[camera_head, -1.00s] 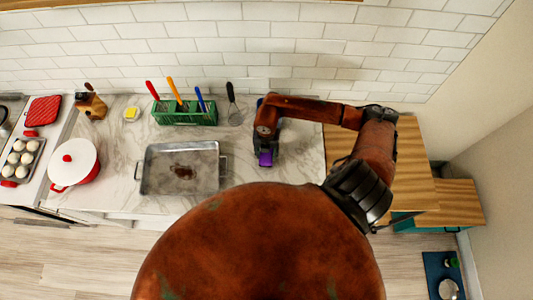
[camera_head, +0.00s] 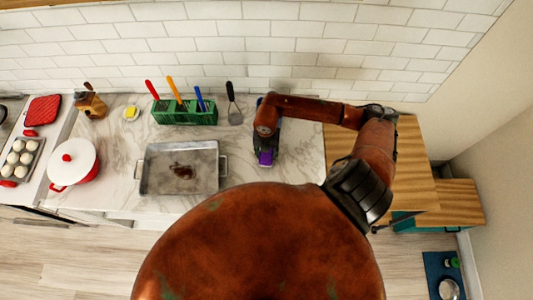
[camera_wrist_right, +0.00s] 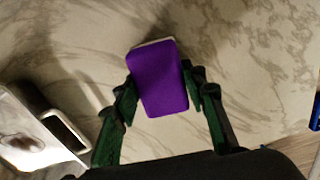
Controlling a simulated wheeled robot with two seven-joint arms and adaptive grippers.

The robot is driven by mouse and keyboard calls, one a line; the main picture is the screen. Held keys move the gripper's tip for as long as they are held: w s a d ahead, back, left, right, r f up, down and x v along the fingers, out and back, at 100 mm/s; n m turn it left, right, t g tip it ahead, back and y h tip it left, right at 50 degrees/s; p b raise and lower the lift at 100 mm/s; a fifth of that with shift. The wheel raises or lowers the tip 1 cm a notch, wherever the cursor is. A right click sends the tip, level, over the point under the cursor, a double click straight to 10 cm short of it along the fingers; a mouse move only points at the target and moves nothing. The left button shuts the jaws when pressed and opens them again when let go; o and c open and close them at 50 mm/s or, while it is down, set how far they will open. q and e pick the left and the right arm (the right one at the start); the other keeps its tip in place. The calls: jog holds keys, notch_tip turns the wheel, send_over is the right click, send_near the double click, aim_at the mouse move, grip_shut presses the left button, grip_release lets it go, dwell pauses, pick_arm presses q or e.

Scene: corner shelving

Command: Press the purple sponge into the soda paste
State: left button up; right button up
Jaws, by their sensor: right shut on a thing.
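The purple sponge (camera_head: 266,158) is held by my right gripper (camera_head: 267,150) above the counter, to the right of the metal pan. In the right wrist view the sponge (camera_wrist_right: 160,82) sits between the two green fingers of my right gripper (camera_wrist_right: 160,95), which are shut on its sides. A pale layer shows along its far edge. The metal roasting pan (camera_head: 155,180) has a dark brown patch (camera_head: 182,171) in its middle. I cannot make out a separate soda paste. The pan's handle and corner (camera_wrist_right: 62,128) show in the right wrist view. My left gripper is not in view.
A green caddy (camera_head: 185,116) with several coloured-handled tools stands behind the pan, with a spatula (camera_head: 234,105) beside it. A butter dish (camera_head: 131,113) and a white pot with a red lid knob (camera_head: 73,162) are on the left. Bare marble lies between pan and sponge.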

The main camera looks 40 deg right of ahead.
jog(key=shift+s, duration=0.1)
dwell(0.4)
jog(key=shift+r+p, duration=2.25)
jog(key=shift+r, duration=1.25)
jog(key=shift+f, duration=0.1)
